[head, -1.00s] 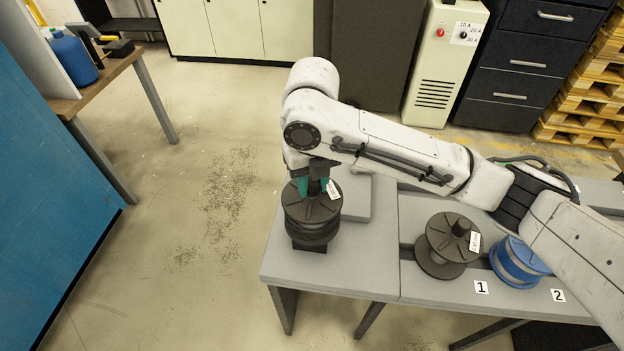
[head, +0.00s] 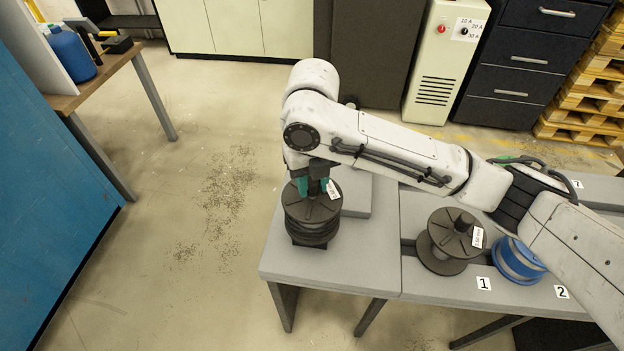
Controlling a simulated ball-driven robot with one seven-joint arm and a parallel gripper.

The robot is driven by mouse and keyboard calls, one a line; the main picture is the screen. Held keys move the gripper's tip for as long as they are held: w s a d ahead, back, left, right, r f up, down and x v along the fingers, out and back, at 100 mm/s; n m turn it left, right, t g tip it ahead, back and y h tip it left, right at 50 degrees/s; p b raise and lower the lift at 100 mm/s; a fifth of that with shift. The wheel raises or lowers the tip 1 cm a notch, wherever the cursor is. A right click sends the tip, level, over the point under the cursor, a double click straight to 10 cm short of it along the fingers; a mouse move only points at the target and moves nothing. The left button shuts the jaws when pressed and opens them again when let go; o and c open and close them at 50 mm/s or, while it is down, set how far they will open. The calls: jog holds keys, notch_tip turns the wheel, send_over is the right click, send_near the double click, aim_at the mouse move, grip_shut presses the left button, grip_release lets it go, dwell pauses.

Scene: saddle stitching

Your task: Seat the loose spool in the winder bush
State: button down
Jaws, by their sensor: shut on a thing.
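My gripper (head: 315,186) is shut on the top of a dark grey spool (head: 311,212) at the left end of the grey table (head: 350,278). The spool is upright, with a small white tag on its upper side. A dark block (head: 307,241) shows just under the spool, mostly hidden by it. It may be the winder bush; I cannot tell whether the spool rests fully on it. The fingertips are partly hidden by the wrist.
Another dark spool (head: 456,243) stands by label 1, and a blue spool (head: 517,262) by label 2, partly behind my arm. A raised grey plate (head: 357,196) lies behind the held spool. Floor left of the table is clear.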

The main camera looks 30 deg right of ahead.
jog(key=shift+f, duration=0.2)
jog(key=c, duration=0.9)
grip_release()
jog(key=shift+c, duration=0.2)
jog(key=shift+o, duration=1.1)
jog(key=shift+f, duration=0.15)
notch_tip(320, 180, up, 11)
jog(key=shift+b, duration=0.35)
